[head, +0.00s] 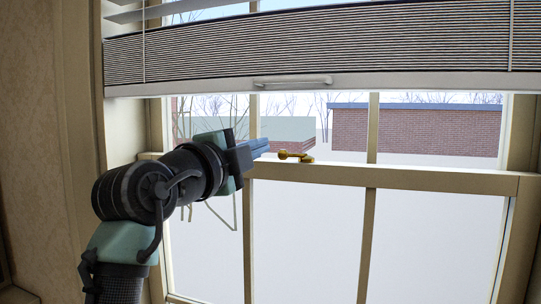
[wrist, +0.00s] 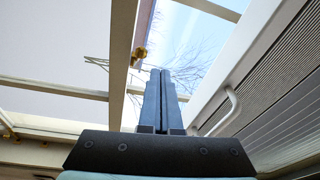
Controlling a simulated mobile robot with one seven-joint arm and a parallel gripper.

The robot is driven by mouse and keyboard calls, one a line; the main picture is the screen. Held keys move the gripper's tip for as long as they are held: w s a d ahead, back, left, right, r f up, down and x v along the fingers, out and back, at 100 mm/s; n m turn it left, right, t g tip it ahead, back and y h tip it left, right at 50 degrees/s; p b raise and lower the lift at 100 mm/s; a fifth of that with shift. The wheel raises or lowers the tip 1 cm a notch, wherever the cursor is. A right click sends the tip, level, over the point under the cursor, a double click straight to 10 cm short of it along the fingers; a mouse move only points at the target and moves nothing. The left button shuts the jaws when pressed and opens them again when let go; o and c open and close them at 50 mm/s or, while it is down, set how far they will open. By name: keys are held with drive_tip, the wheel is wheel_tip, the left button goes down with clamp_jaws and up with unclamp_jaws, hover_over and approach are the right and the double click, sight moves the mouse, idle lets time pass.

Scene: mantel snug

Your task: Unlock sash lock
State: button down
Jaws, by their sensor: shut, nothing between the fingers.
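The brass sash lock (head: 296,156) sits on top of the window's meeting rail (head: 400,177), with its lever and round knob pointing left in the head view. It also shows in the wrist view (wrist: 141,52), small, beside the rail and beyond my fingertips. My gripper (head: 266,144) is shut and empty. Its blue-grey fingers point right, toward the lock, slightly above the rail. In the head view the fingertips appear a short way left of the knob and a little higher, apart from it. In the wrist view the closed fingers (wrist: 160,72) stand side by side.
A lowered blind (head: 330,45) hangs above the gripper, with a white bottom bar and a handle (head: 292,82). Window bars (head: 373,125) and the side frame (head: 130,125) surround the panes. The space between the blind and the rail is narrow.

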drive_tip(key=w+a+f, duration=0.1)
drive_tip(key=w+a, duration=0.1)
drive_tip(key=a, duration=0.3)
drive_tip(key=s+d+r+n+t+y+p, duration=0.3)
drive_tip(key=s+d+r+n+t, duration=0.25)
drive_tip(key=s+n, duration=0.4)
drive_tip(key=s+a+r+n+t+y+p, duration=0.1)
drive_tip(key=s+r+n+t+y, duration=0.1)
drive_tip(key=s+n, duration=0.4)
drive_tip(key=s+r+n+t+y+p, duration=0.1)
drive_tip(key=s+r+n+t+y, duration=0.2)
drive_tip(key=s, duration=0.7)
drive_tip(key=n+y, duration=0.2)
drive_tip(key=n, duration=0.2)
drive_tip(key=shift+a+r+t, duration=0.25)
drive_tip(key=shift+a+t, duration=0.1)
